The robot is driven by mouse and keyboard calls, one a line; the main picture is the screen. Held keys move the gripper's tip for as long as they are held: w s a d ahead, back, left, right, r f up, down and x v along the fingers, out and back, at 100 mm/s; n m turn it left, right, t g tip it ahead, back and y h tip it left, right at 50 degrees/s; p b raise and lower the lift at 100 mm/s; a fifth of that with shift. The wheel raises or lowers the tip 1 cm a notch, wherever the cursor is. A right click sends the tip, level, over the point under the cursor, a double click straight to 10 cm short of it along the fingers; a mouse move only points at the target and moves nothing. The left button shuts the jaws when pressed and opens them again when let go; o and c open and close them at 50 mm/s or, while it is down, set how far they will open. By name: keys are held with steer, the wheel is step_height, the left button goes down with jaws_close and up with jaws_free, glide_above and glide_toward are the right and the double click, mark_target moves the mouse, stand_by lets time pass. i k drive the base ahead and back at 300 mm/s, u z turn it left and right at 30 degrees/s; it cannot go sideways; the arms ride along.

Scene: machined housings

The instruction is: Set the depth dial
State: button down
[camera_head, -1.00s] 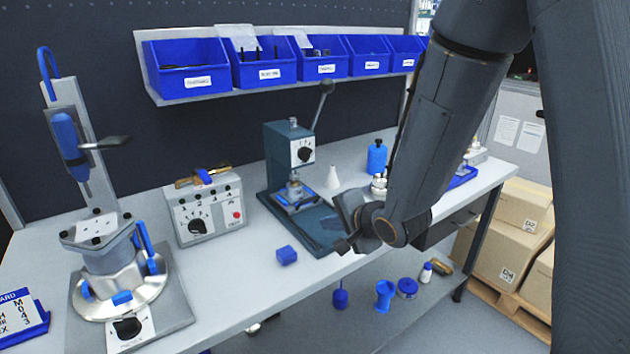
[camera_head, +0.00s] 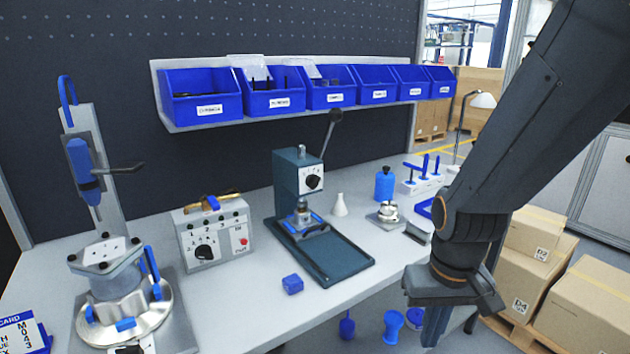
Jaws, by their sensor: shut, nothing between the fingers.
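Three black dials are in view, and no readable label tells which is the depth dial. One dial (camera_head: 313,181) is on the white face of the dark green bench press (camera_head: 287,168). A second dial (camera_head: 204,252) is on the grey control box (camera_head: 232,237). A third dial (camera_head: 133,349), cut by the lower edge, is on the base of the left fixture (camera_head: 118,268). My gripper (camera_head: 436,328) points down at the front right of the bench, empty and shut. It is apart from all three dials.
A blue block (camera_head: 292,284) lies on the bench before the press. A white cone (camera_head: 340,205), a blue bottle (camera_head: 384,183) and a metal part (camera_head: 388,212) stand right of the press. The press lever (camera_head: 328,133) rises at its back. Blue bins (camera_head: 274,97) hang above.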

mark_target(312, 181)
steer(key=u, duration=0.65)
steer(key=k, duration=0.35)
steer(key=u, duration=0.45)
